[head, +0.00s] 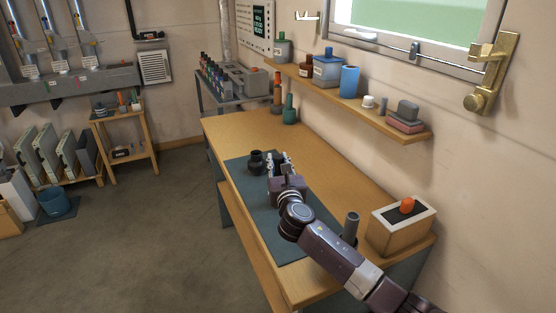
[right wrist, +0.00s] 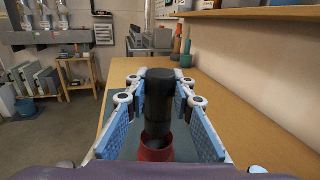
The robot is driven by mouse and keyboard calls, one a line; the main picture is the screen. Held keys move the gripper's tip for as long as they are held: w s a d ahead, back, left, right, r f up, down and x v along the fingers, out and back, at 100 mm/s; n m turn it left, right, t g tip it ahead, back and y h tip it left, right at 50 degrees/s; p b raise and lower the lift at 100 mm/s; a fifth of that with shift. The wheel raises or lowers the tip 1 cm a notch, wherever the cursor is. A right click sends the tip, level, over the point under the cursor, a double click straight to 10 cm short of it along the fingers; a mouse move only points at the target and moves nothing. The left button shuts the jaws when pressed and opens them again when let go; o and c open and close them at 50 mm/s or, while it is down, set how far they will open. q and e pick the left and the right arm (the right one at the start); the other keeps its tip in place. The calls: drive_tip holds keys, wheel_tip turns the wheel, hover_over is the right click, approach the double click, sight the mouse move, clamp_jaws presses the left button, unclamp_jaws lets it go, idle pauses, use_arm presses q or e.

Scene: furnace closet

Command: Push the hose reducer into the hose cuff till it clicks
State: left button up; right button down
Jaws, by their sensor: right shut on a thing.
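My right gripper (head: 280,160) is low over the mat on the bench. In the right wrist view, its blue-padded fingers stand on both sides of a dark cylinder, which I take for the hose reducer (right wrist: 158,105); the gripper is shut on it. A red collar (right wrist: 155,149) shows at its near end. A wider black piece, likely the hose cuff (head: 256,161), stands just left of the fingertips in the head view. In the right wrist view the dark shapes overlap, so I cannot tell whether reducer and cuff touch. My left gripper is out of view.
The dark mat (head: 252,205) lies on the wooden bench (head: 330,185). A grey upright cylinder (head: 350,225) and a box with an orange button (head: 402,224) stand at the near right. Bottles (head: 289,110) stand at the far end, below a loaded wall shelf (head: 385,124).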

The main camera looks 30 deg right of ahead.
sight(278, 172)
idle(0.5)
drive_tip(key=shift+p, duration=0.55)
idle(0.4)
drive_tip(key=shift+f+b, duration=1.45)
drive_tip(key=shift+f, duration=0.55)
drive_tip(key=c, duration=1.6)
unclamp_jaws()
drive_tip(key=shift+s, duration=0.15)
drive_tip(key=shift+p+v, duration=0.85)
drive_tip(key=shift+v, duration=0.5)
drive_tip(key=shift+p+v, duration=1.05)
drive_tip(key=shift+v, duration=1.55)
